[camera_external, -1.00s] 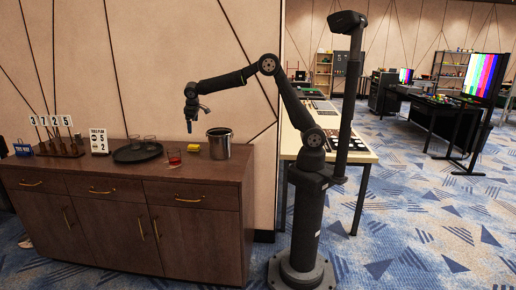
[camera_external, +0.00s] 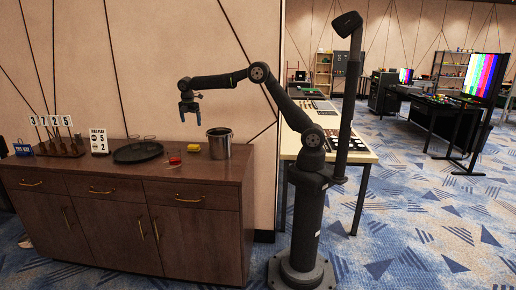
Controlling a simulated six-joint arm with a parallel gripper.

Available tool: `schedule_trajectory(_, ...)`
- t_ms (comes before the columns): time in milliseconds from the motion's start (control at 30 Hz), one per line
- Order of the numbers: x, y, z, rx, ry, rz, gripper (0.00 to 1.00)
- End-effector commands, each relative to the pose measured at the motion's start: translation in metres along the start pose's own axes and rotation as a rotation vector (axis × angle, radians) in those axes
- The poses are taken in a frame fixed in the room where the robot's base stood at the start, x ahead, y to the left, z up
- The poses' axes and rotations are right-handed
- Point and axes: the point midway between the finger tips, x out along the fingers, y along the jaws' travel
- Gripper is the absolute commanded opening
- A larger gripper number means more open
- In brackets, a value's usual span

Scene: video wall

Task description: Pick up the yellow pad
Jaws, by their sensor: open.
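The yellow pad (camera_external: 193,147) is a small block lying on top of the dark wooden cabinet, just left of the metal pot. My gripper (camera_external: 190,121) points down in the air above the pad, apart from it. Its two fingers are spread, with nothing between them.
An open metal pot (camera_external: 219,144) stands close to the right of the pad. A small red object (camera_external: 174,160) lies to its front left. The cabinet top (camera_external: 215,172) is clear in front.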

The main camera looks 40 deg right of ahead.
Motion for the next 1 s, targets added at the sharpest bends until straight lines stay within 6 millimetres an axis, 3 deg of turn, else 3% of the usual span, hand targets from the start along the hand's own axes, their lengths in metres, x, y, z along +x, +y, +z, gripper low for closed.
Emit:
schedule_trajectory(200,0.000,0.006,0.007,-0.239,0.035,-0.030,0.94)
schedule_trajectory(367,0.005,0.007,0.007,-0.295,0.044,-0.036,0.94)
schedule_trajectory(800,0.093,0.003,0.004,-0.294,0.043,-0.039,0.94)
schedule_trajectory(1000,0.118,0.003,0.003,-0.294,0.043,-0.036,0.94)
